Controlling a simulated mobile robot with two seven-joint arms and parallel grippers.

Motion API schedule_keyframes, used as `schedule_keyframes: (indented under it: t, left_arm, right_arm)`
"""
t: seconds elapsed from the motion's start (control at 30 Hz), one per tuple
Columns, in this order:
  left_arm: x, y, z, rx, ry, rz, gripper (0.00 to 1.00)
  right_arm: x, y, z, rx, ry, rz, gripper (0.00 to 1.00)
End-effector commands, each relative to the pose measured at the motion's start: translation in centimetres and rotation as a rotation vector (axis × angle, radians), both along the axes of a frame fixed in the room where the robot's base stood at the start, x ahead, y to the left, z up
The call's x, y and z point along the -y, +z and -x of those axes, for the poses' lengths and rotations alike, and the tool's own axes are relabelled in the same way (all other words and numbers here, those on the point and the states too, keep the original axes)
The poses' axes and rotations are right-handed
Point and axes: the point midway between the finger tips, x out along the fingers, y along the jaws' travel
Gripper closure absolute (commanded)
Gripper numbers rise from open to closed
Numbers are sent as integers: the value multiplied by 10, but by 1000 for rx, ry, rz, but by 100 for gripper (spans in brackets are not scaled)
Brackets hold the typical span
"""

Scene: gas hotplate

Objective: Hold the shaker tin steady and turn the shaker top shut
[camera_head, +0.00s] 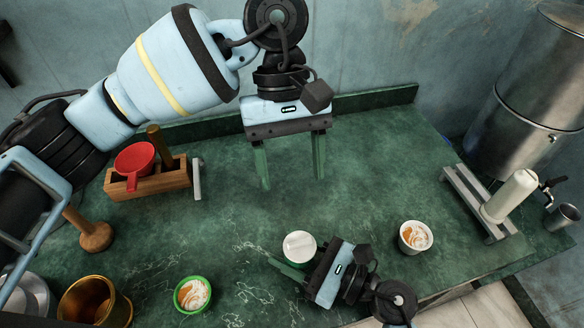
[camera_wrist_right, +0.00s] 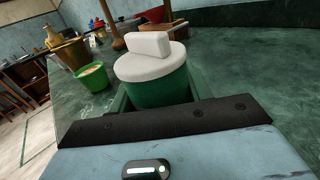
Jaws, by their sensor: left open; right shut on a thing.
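The shaker tin is a green cup (camera_wrist_right: 160,98) held near the counter's front edge. Its round white shaker top (camera_head: 299,246) has a raised block-like grip and sits on the tin; it also shows in the right wrist view (camera_wrist_right: 150,60). I cannot tell how far the top is turned. My right gripper (camera_wrist_right: 160,92) is shut on the tin, its green fingers at the tin's sides. My left gripper (camera_head: 292,180) is open and empty, pointing down above the counter, behind and apart from the tin.
A green cup (camera_head: 192,294) and a white cup (camera_head: 415,237) with swirled contents flank the tin. A stand with a white cylinder (camera_head: 509,196) is right. The middle counter is clear.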

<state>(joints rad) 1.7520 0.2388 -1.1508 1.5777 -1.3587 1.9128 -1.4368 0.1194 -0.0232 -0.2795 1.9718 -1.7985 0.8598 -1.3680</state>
Motion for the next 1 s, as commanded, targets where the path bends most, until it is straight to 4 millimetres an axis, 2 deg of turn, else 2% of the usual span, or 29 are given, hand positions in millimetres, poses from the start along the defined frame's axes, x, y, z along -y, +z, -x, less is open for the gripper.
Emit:
schedule_keyframes:
  t: [0.17, 0.2, 0.37, 0.73, 0.87, 1.0]
  left_arm:
    - [0, 0, 0, 0, 0, 0, 38]
    - [0, 0, 0, 0, 0, 0, 38]
    - [0, 0, 0, 0, 0, 0, 38]
    - [0, 0, 0, 1, 0, 0, 38]
    - [0, 0, 0, 1, 0, 0, 38]
    - [0, 0, 0, 1, 0, 0, 38]
  right_arm:
    - [0, -1, 0, 0, 0, 1, 76]
    - [0, -1, 0, 0, 0, 1, 47]
    - [0, -1, 0, 0, 0, 1, 26]
    - [4, -1, 2, -1, 0, 2, 26]
    - [19, -1, 10, 0, 0, 4, 26]
    - [43, -2, 22, -2, 0, 6, 26]
